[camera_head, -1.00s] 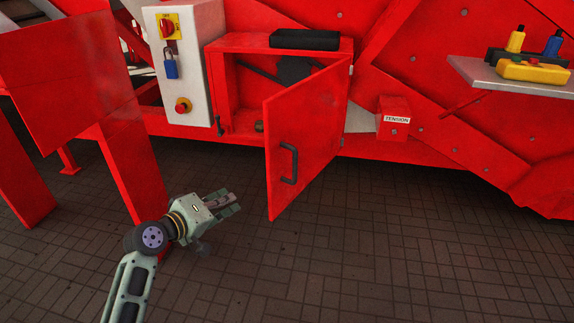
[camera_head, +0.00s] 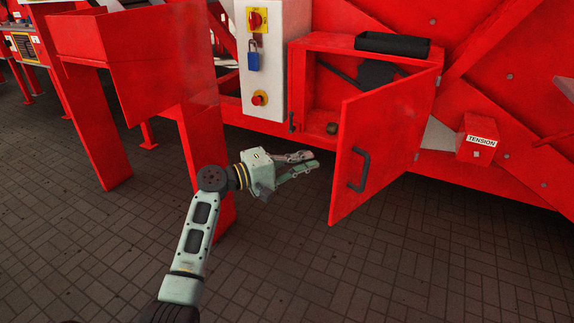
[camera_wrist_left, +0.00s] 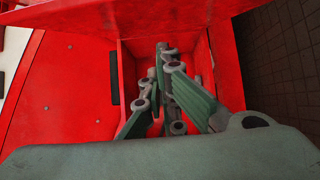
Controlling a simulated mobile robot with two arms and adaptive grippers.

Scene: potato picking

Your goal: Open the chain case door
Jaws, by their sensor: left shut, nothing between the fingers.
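The red chain case (camera_head: 420,52) stands on the side of the red machine, and its opening faces me. Its door (camera_head: 390,135) is hinged on the right and stands wide open, swung out toward me. The black door handle (camera_head: 358,170) is on the door's outer face. My left gripper (camera_head: 316,164) is shut and empty, just left of the door's free edge, below and in front of the opening, apart from the handle. In the left wrist view its fingers (camera_wrist_left: 165,75) show against the red case interior. My right gripper is not in view.
A white control box (camera_head: 270,60) with a red and yellow switch, a blue padlock and a red button is left of the case. Red legs (camera_head: 205,140) stand behind my left arm. A TENSION box (camera_head: 477,140) is at the right. The brick floor (camera_head: 420,260) in front is clear.

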